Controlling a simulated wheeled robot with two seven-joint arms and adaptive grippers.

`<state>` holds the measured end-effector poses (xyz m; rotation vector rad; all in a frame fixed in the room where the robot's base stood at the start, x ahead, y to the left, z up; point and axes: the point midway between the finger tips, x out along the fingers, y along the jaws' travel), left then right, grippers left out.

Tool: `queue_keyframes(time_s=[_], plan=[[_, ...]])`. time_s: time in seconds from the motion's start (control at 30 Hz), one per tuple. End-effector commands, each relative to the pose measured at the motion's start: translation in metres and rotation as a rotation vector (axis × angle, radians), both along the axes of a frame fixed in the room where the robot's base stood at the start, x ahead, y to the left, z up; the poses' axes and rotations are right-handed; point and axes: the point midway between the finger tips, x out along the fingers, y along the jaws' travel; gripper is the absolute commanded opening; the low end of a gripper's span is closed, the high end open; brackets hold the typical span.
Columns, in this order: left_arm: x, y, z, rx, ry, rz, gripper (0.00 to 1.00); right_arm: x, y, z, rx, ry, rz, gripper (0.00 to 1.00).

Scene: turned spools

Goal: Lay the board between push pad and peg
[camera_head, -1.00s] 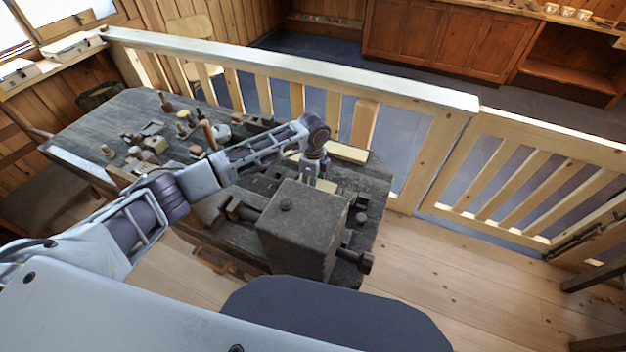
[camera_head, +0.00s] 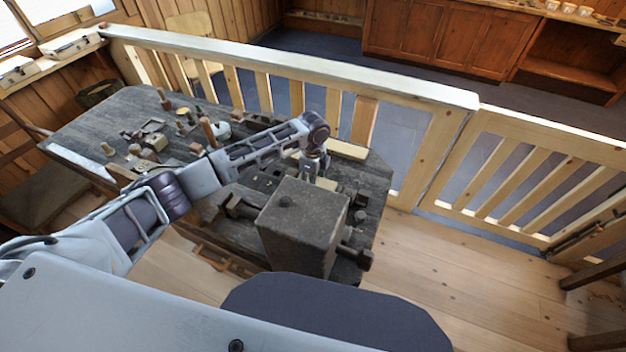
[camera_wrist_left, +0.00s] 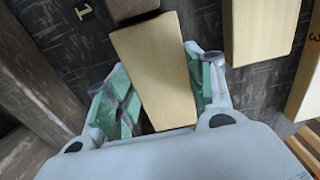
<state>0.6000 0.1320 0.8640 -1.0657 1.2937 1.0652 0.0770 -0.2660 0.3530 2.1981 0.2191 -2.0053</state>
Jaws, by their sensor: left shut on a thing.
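In the left wrist view a pale wooden board (camera_wrist_left: 155,72) lies between the green-padded fingers of my left gripper (camera_wrist_left: 157,88), which is shut on it. One end of the board is close to a darker brown block (camera_wrist_left: 130,7) at the top edge; I cannot tell if they touch, or if this block is the push pad or the peg. In the head view my left gripper (camera_head: 314,172) is low over the right part of the dark workbench (camera_head: 90,118), behind a big dark block (camera_head: 300,220). The held board is mostly hidden there. My right gripper is not in view.
Another pale board (camera_wrist_left: 262,30) lies right of the gripper, with one more at the right edge. A pale board (camera_head: 347,151) lies near the bench's back edge. Turned pieces and tools crowd the bench's left part. A wooden railing (camera_head: 290,75) runs close behind.

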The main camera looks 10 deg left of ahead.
Motion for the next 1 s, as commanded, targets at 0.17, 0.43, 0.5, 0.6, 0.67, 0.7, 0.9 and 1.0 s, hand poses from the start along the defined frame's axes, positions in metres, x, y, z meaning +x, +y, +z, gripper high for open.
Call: queue_keyframes(time_s=[0.17, 0.43, 0.5, 0.6, 0.67, 0.7, 0.9, 1.0], plan=[[0.0001, -0.0002, 0.0007, 0.000, 0.000, 0.000, 0.29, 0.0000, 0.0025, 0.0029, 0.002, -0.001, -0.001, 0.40], [0.0002, -0.0002, 0.0006, 0.000, 0.000, 0.000, 0.29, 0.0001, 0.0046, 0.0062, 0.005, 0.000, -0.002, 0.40], [0.0002, -0.0002, 0.0005, -0.001, 0.000, 0.000, 0.29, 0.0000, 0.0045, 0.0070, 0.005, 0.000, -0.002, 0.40], [0.0002, -0.0002, 0.0005, -0.001, 0.000, 0.000, 0.29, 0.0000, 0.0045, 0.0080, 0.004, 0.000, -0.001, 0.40], [0.0002, -0.0002, 0.0004, -0.001, -0.001, 0.000, 0.29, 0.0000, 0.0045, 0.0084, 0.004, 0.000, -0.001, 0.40], [0.0002, -0.0002, 0.0003, -0.001, -0.001, 0.000, 0.29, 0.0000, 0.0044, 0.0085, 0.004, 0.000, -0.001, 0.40], [0.0001, -0.0002, -0.0001, -0.001, 0.000, 0.000, 0.29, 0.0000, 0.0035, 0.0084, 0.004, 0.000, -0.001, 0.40], [0.0001, -0.0002, -0.0002, -0.001, 0.000, 0.000, 0.56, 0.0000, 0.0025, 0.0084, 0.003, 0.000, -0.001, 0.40]])
